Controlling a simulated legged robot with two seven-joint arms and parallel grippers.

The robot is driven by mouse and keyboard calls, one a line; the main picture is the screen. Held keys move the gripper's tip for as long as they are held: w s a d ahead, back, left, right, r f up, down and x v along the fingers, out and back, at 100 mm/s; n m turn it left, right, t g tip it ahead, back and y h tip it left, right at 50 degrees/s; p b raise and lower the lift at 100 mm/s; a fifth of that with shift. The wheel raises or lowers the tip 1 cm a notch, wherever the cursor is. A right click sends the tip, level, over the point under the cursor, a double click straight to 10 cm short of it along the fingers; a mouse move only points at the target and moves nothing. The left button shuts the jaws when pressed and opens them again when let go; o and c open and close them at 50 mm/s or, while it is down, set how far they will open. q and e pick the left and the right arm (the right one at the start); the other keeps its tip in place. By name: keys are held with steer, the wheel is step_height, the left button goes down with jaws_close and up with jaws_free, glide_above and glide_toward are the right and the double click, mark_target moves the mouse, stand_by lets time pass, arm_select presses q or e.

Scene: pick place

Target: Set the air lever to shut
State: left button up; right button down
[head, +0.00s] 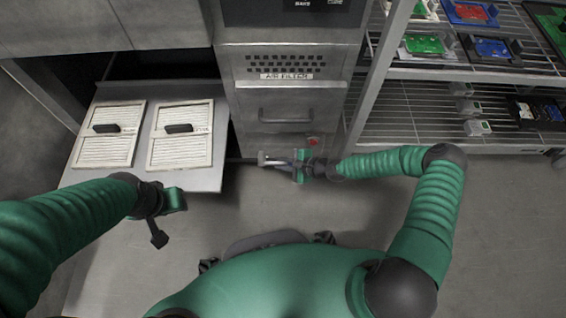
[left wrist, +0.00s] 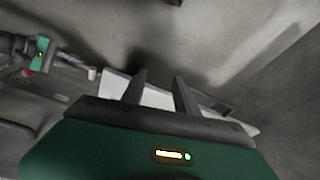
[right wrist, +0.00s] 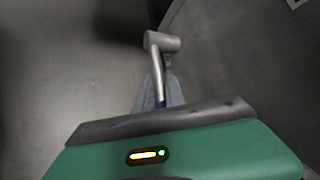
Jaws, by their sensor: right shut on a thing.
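The air lever (head: 264,158) is a pale metal bar with a short cylindrical end, low at the front of the air filter cabinet (head: 288,98). My right gripper (head: 287,162) is shut on the lever. In the right wrist view the lever (right wrist: 156,68) sticks out beyond the gripper, with its cylindrical end uncovered and a blue part close to the grip. The grip itself is largely hidden there. My left gripper (head: 158,238) hangs away from the cabinet, over the floor at the left. Its two fingers (left wrist: 160,92) are apart with nothing between them.
Two framed filters (head: 108,135) (head: 180,135) with dark handles lie on a metal tray (head: 208,181) at the left. The cabinet has a drawer handle (head: 289,115) and a small red part (head: 313,141). Wire shelves (head: 400,110) with coloured boxes stand at the right.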

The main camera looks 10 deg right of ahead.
steer(key=shift+w+d+f, duration=0.1)
steer(key=shift+d+f, duration=0.1)
steer(key=shift+d, duration=0.3)
steer(key=c, duration=1.5)
jaws_free()
steer(key=shift+f, duration=0.1)
steer(key=shift+o, duration=0.3)
steer(key=shift+a, duration=0.1)
steer(key=shift+a, duration=0.15)
steer(key=p+v, duration=0.8)
steer(key=v, duration=0.9)
